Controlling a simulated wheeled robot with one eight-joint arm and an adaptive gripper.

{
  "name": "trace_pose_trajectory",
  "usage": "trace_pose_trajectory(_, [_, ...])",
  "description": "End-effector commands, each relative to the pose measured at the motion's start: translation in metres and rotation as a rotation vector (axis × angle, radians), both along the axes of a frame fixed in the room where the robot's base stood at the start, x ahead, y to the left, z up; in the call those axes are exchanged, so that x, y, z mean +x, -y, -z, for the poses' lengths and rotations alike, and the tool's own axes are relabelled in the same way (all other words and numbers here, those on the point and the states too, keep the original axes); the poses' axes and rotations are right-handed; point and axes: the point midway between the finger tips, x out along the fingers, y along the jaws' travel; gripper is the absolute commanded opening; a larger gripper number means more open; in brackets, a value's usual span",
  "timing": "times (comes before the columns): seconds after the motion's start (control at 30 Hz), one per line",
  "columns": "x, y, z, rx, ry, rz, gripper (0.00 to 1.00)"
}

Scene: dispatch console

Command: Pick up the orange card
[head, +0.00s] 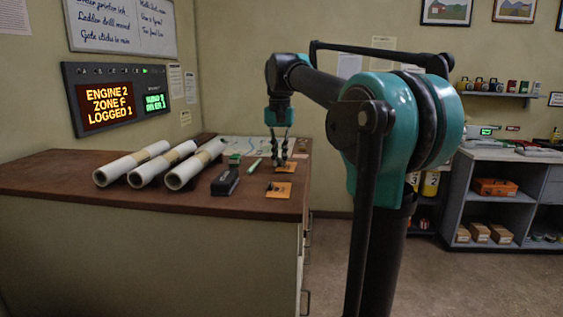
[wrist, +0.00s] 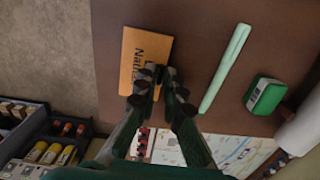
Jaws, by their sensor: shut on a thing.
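Two orange cards lie toward the right end of the brown desk in the head view. The farther orange card (head: 287,168) is at my fingertips, and the nearer one (head: 277,191) has a small dark piece on it. In the wrist view the farther card (wrist: 136,48) shows dark lettering, partly covered by my fingers. My gripper (head: 280,158) points down with its fingertips close together over the card's edge; it also shows in the wrist view (wrist: 160,76). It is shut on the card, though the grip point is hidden. I cannot tell whether the card is clear of the desk.
A pale green pen (wrist: 225,68) and a green box (wrist: 265,95) lie beside the card. A dark stapler-like object (head: 225,182) and several rolled papers (head: 195,165) lie farther left on the desk (head: 150,204). A map (wrist: 230,150) lies behind. Shelves (head: 500,198) stand at right.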

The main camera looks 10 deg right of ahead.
Motion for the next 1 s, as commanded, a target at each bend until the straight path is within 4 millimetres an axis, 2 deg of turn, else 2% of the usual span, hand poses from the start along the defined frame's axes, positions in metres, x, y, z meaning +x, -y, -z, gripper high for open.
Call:
trace_pose_trajectory(0.17, [0.0, 0.0, -0.014, 0.0, 0.0, 0.0, 0.0])
trace_pose_trajectory(0.27, [0.0, 0.0, -0.03, 0.0, 0.0, 0.0, 0.0])
trace_pose_trajectory(0.7, [0.001, 0.0, -0.132, 0.0, 0.0, 0.0, 0.0])
trace_pose_trajectory(1.0, [0.0, 0.0, -0.179, 0.0, 0.0, 0.0, 0.0])
